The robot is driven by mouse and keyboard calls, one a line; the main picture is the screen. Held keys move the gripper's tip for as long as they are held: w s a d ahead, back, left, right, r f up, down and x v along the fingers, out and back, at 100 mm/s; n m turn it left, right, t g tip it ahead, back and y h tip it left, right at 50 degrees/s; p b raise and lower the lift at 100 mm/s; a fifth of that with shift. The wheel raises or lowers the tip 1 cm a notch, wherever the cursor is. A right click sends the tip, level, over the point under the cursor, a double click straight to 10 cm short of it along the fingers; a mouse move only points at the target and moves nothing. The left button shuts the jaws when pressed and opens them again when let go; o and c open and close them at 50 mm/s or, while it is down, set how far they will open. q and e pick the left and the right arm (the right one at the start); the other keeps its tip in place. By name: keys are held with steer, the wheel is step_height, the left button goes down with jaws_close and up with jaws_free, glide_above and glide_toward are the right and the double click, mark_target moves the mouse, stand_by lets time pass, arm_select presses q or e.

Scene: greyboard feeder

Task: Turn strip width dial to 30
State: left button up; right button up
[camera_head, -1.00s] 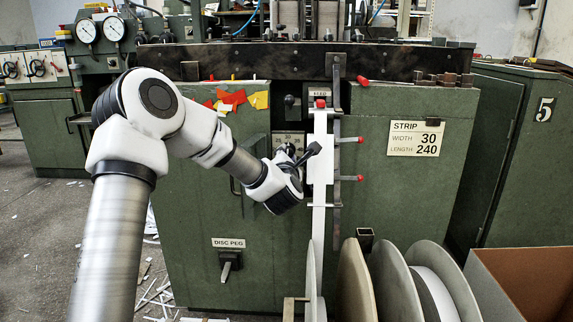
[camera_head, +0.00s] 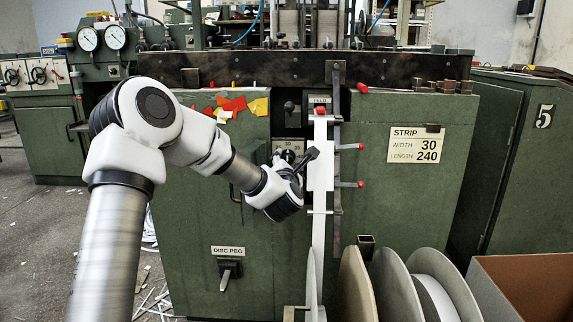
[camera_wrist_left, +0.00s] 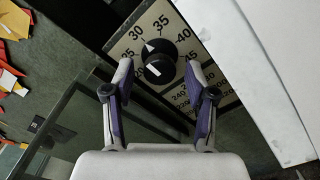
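The strip width dial is a round black knob (camera_wrist_left: 157,62) with a white mark, on a pale plate (camera_wrist_left: 130,40) numbered 30, 35, 40 and more. The white mark appears on the knob's upper left side in the left wrist view; I cannot tell exactly which number it points at. My left gripper (camera_wrist_left: 158,80) is open, its two fingers on either side of the knob's lower part in that view, with no clear contact. In the head view the left gripper (camera_head: 304,163) is in front of the dial plate (camera_head: 289,145), partly hiding it. A sign (camera_head: 415,145) reads width 30, length 240. My right gripper is not in view.
Below are large reels (camera_head: 395,285) and a cardboard box (camera_head: 525,265). A disc peg handle (camera_head: 229,270) is on the lower left door.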

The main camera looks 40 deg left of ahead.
arm_select(q)
steer(key=shift+s+d, duration=0.1)
steer(key=v, duration=1.1)
steer(key=shift+s+d, duration=0.25)
steer(key=shift+s, duration=0.05)
